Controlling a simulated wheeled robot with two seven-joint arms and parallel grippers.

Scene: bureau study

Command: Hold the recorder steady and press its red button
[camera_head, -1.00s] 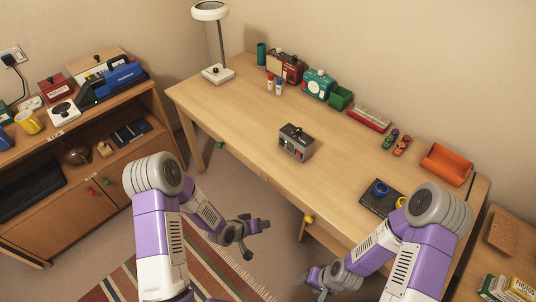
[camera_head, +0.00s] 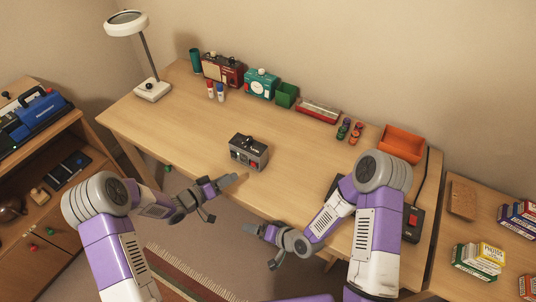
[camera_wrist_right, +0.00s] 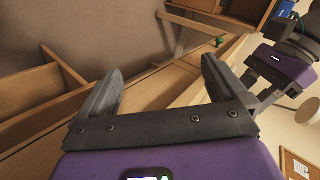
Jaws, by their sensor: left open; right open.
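The recorder (camera_head: 249,152) is a small dark grey box standing upright on the desk near its front edge, in the middle of the head view. Its front face shows a red spot at the right, which looks like the red button (camera_head: 255,163). My left gripper (camera_head: 222,198) is open and empty, in front of the desk edge, below and left of the recorder. My right gripper (camera_head: 258,246) is open and empty, lower and in front of the desk. In the right wrist view its two fingers (camera_wrist_right: 160,85) are spread with nothing between them. The recorder does not show there.
The wooden desk (camera_head: 180,130) is clear around the recorder. At its back stand a lamp (camera_head: 152,90), a red radio (camera_head: 222,70), a teal device (camera_head: 261,84), a green box (camera_head: 287,95) and an orange tray (camera_head: 402,143). A side table (camera_head: 480,230) stands at right.

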